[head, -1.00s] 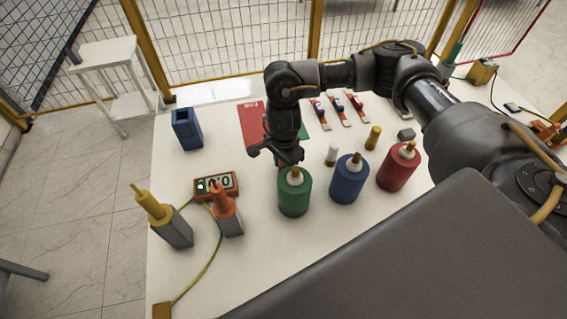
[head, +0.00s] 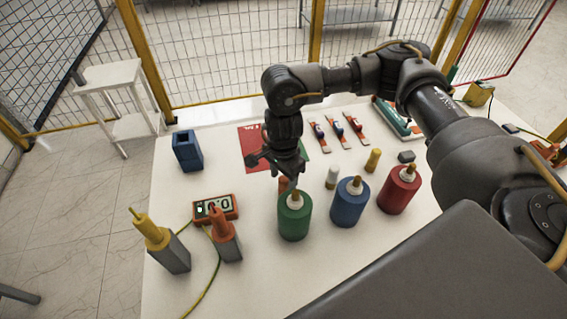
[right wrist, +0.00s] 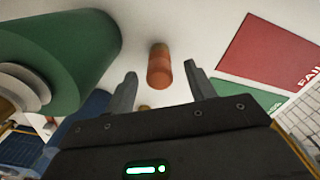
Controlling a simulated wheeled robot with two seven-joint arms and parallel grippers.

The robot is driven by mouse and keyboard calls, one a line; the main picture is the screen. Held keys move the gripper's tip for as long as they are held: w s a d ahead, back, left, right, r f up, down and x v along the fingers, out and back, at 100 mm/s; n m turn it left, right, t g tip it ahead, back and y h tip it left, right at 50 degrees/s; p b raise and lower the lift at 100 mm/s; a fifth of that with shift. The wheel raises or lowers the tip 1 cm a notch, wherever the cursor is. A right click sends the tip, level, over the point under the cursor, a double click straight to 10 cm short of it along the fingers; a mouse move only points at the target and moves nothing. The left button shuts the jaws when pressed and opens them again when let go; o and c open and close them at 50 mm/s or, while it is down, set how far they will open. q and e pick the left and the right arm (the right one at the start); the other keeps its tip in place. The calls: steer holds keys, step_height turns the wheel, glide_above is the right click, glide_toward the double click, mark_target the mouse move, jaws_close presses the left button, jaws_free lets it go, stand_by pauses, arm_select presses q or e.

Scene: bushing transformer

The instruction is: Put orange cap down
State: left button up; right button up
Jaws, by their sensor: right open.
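The orange cap (head: 284,184) is on the white table just behind the green bushing (head: 294,217), which hides part of it in the head view. In the right wrist view the cap (right wrist: 159,68) looks like a small upright orange cylinder, beside the green bushing (right wrist: 65,50). My right gripper (head: 278,167) is above the cap. Its two fingers are spread in the right wrist view (right wrist: 160,76), with the cap beyond and between their tips and clear space on both sides. My left gripper is not in view.
Blue (head: 349,203) and red (head: 399,190) bushings stand right of the green one. White (head: 332,177) and yellow (head: 373,160) caps stand behind them. Behind lies a red mat (head: 252,148).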

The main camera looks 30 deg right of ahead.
step_height(320, 180, up, 7)
steer(key=shift+r+b, duration=0.2)
steer(key=shift+b, duration=0.25)
